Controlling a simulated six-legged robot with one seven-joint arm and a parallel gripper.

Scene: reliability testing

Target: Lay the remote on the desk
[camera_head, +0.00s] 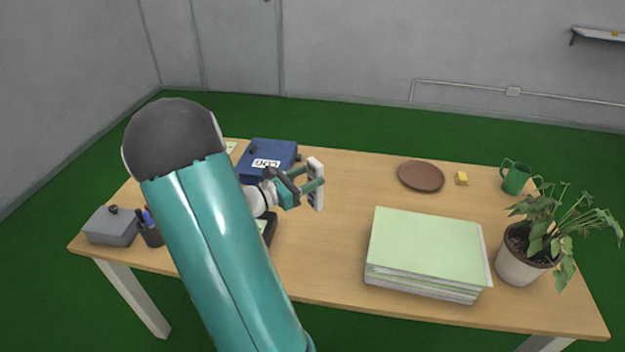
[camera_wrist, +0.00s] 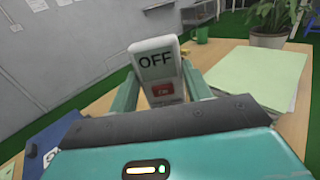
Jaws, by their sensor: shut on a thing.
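The remote (camera_head: 317,184) is a white, narrow device held upright above the desk. In the wrist view the remote (camera_wrist: 156,68) shows a label reading "OFF" and a red button. My gripper (camera_head: 306,188) is shut on the remote, with one finger on each side of it; the fingers also show in the wrist view (camera_wrist: 160,95). The desk (camera_head: 325,250) is a light wooden table under the gripper. The lower end of the remote is partly hidden in the wrist view.
A paper stack (camera_head: 428,246), potted plant (camera_head: 522,265), brown plate (camera_head: 421,176), yellow block (camera_head: 461,178) and green mug (camera_head: 515,178) are on the right. The desk's middle is clear.

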